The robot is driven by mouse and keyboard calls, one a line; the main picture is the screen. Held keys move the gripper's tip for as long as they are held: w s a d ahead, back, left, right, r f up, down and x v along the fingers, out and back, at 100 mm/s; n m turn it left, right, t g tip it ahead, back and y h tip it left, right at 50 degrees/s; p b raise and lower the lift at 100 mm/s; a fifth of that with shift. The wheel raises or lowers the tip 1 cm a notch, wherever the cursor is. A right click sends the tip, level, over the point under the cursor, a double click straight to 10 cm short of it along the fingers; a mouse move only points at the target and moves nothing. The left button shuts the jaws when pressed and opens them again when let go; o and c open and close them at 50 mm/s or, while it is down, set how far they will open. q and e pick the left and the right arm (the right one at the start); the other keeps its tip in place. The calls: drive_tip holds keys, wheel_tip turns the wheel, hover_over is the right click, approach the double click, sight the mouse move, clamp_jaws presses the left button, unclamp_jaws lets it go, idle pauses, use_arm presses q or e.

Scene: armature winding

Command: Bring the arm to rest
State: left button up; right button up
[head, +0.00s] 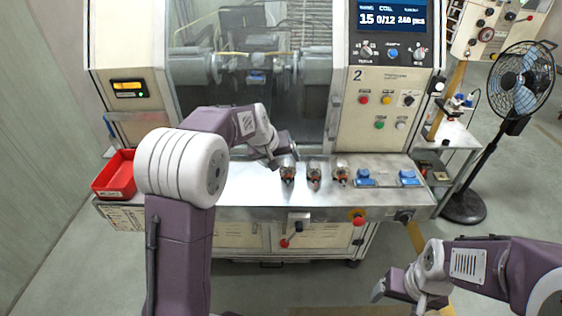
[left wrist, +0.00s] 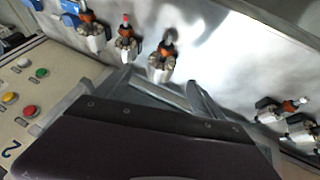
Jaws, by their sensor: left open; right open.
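My left arm hides part of the shelf's left side.
A red bin (head: 115,176) is at left. A fan (head: 521,80) and side table (head: 455,135) stand at right. Floor before the machine is clear.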

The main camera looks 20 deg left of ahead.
use_arm(q)
drive_tip(key=shift+s+r, duration=0.1)
idle(0.3)
drive_tip(key=s+f+m+g, duration=0.1)
drive_tip(key=s+f, duration=0.3)
drive_tip(key=s, duration=0.5)
drive_tip(key=s+f+m+g, duration=0.1)
drive_tip(key=s+f, duration=0.3)
drive_tip(key=s, duration=0.5)
drive_tip(key=s+f+m+g+y, duration=0.1)
drive_tip(key=s+f+g, duration=0.2)
drive_tip(key=s, duration=0.6)
drive_tip(key=shift+s+d+f+m, duration=0.35)
drive_tip(key=shift+d+f+m, duration=0.05)
drive_tip(key=shift+d, duration=0.05)
